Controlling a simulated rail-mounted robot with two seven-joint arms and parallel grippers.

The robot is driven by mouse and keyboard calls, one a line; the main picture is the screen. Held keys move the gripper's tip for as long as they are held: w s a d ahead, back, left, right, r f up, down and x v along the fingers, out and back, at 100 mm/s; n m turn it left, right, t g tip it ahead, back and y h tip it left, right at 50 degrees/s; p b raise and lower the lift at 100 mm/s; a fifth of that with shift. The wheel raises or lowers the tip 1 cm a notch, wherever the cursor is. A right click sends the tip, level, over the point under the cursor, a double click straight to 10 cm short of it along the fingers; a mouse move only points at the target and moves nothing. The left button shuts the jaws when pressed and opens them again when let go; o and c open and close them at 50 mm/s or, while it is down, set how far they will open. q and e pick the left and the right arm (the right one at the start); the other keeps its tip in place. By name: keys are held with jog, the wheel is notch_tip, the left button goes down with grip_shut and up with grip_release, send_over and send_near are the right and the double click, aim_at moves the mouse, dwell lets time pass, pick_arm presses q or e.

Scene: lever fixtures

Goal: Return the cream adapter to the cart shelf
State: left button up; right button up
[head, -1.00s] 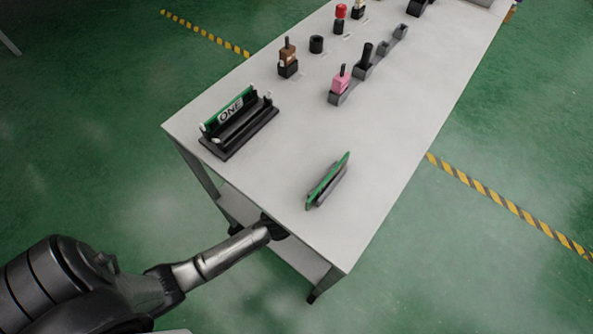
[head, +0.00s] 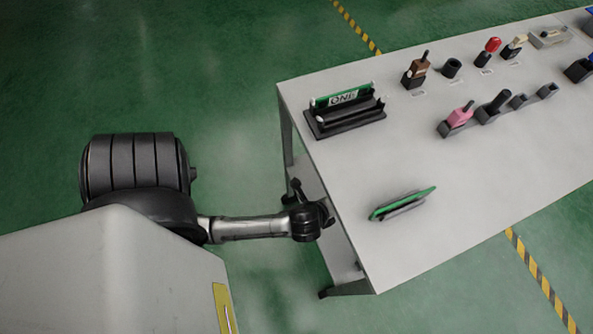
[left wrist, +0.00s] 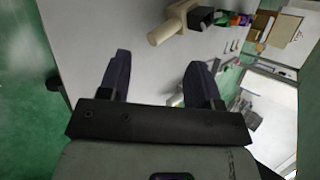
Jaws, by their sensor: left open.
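A cream, peg-like piece (left wrist: 166,33) with a dark part at its end shows at the top of the left wrist view, on or against a pale surface. I cannot tell for sure that it is the cream adapter. In the head view, a small cream piece (head: 516,42) stands in a dark base at the table's far side. My left gripper (head: 326,216) is beside the table's near left edge. In the left wrist view its two dark fingers (left wrist: 158,82) are apart with nothing gripped. My right gripper is not in view.
The white table (head: 330,175) carries a black rack with a green board (head: 343,97), a tilted green board (head: 402,203), a pink piece (head: 461,116) and a brown piece (head: 417,68). A lower shelf (head: 338,250) shows beneath. The near table top is mostly clear.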

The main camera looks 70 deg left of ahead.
pick_arm(q)
jog(key=s+d+r+n+g+h, duration=0.2)
jog(key=s+n, duration=0.4)
jog(key=n, duration=0.1)
jog(key=s+d+r+n+g+h, duration=0.2)
jog(key=s+d+r+n+h, duration=0.1)
jog(key=s+n, duration=0.3)
jog(key=shift+s+d+n, duration=0.15)
jog(key=shift+d+n, duration=0.1)
jog(key=shift+n, duration=0.65)
